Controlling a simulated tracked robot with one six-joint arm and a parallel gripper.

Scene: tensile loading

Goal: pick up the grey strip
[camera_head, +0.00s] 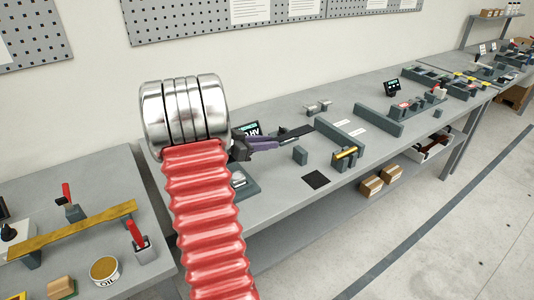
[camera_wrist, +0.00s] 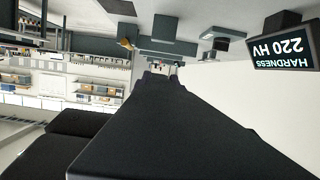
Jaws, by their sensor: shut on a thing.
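My gripper (camera_head: 300,133) reaches right over the bench behind my red arm, with its dark fingers shut. In the wrist view its black fingers (camera_wrist: 165,75) fill the middle and come together at the far end. They are shut on a thin thing, most likely the grey strip. The strip itself is hidden or too small to make out in either view, so its tilt cannot be told.
A hardness display (camera_wrist: 285,48) reads 220 HV, upside down in the wrist view. On the grey bench (camera_head: 270,205) are a small grey block (camera_head: 300,155), a black mat (camera_head: 316,180) and a yellow piece on a stand (camera_head: 345,153). A gap separates this bench from the left bench (camera_head: 90,180).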

